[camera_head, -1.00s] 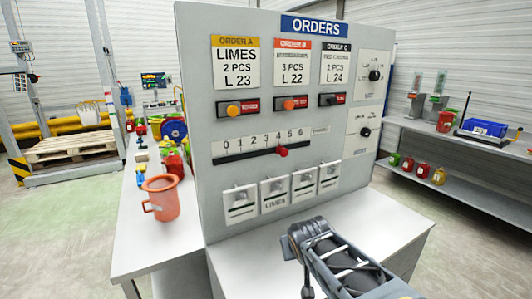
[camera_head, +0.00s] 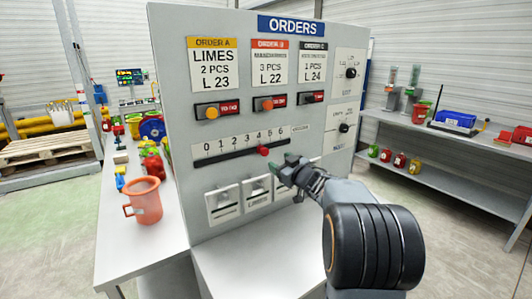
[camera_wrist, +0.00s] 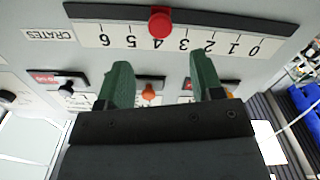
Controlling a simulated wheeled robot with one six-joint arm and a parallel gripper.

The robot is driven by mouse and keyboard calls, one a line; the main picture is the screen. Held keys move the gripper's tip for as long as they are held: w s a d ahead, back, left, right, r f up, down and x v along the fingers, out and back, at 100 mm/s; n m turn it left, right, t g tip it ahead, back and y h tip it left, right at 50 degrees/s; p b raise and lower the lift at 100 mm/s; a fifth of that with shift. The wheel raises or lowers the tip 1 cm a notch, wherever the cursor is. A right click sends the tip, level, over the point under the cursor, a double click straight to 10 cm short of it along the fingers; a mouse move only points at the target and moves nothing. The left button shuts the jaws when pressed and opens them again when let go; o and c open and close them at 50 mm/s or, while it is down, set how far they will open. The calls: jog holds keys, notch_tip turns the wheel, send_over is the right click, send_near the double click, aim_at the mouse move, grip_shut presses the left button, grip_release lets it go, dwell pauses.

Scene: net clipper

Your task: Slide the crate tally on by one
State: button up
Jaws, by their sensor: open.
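The crate tally is a numbered strip (camera_head: 225,146) on the front of the orders panel, with a dark slot and a red knob (camera_head: 263,150). In the wrist view the strip (camera_wrist: 215,42) appears upside down, labelled CRATES, and the red knob (camera_wrist: 160,21) stands at the 4, between 3 and 5. My gripper (camera_head: 283,166) is in front of the panel, just right of and below the knob in the head view. In the wrist view its two green fingers (camera_wrist: 160,72) are spread apart with nothing between them. The knob lies beyond the fingertips, roughly centred between them.
Order buttons (camera_head: 268,104) sit above the strip and white bins or flaps (camera_head: 223,204) below it. A CRATES label (camera_wrist: 47,34) is beside the strip. An orange jug (camera_head: 146,200) stands on the left bench. Shelves (camera_head: 450,180) are at right.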

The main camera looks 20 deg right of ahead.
aim_at(266, 153)
jog(key=w, duration=0.3)
jog(key=w+a+p, duration=0.1)
jog(key=w, duration=0.2)
jog(key=w+a+p, duration=0.1)
jog(key=w, duration=0.2)
jog(key=shift+w, duration=0.3)
jog(key=shift+c, duration=0.3)
grip_shut()
jog(key=shift+d, duration=0.1)
